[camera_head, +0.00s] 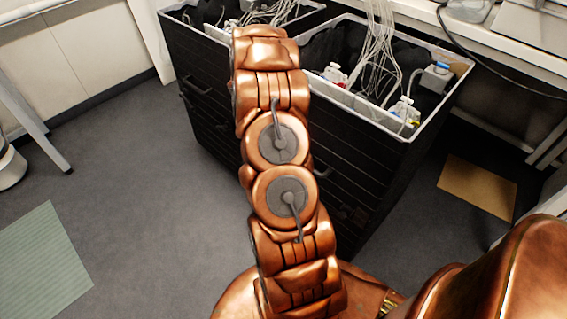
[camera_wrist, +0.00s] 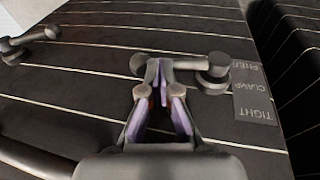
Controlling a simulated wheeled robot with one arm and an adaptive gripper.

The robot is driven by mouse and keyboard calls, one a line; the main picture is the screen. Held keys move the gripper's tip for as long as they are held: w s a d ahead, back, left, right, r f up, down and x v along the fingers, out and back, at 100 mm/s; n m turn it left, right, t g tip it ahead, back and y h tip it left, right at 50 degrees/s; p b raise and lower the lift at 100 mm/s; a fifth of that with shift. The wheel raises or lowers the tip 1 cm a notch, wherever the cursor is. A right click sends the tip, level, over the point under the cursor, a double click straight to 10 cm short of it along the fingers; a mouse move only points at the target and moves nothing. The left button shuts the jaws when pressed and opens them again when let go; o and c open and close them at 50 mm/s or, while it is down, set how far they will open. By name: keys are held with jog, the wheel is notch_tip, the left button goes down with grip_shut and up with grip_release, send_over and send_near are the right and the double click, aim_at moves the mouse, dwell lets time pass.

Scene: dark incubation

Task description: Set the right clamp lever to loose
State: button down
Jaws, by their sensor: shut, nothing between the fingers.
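The clamp lever (camera_wrist: 190,65) shows in the wrist view as a dark bar with a round pivot at its right end and a knob at its left end, lying roughly level on a black ribbed face. A grey label (camera_wrist: 253,95) beside the pivot reads FREE, CLAMP and TIGHT from top to bottom. My gripper (camera_wrist: 160,72) is shut and empty, its tips over the bar near the knob; I cannot tell whether they touch. In the head view my arm hides the gripper.
A second dark lever (camera_wrist: 30,40) is at the wrist view's upper left. A dark bar-like handle (camera_wrist: 30,158) is at its lower left. In the head view, black cases (camera_head: 385,170) hold cables and small fittings. Open grey floor (camera_head: 140,190) lies left.

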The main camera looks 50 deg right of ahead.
jog(key=shift+s+f+b, duration=0.4)
jog(key=shift+f+b, duration=0.15)
jog(key=shift+b, duration=0.65)
jog(key=shift+r, duration=0.1)
notch_tip(320, 180, up, 14)
jog(key=a, duration=0.3)
jog(key=shift+f+p, duration=0.2)
jog(key=shift+p, duration=0.15)
dwell(0.4)
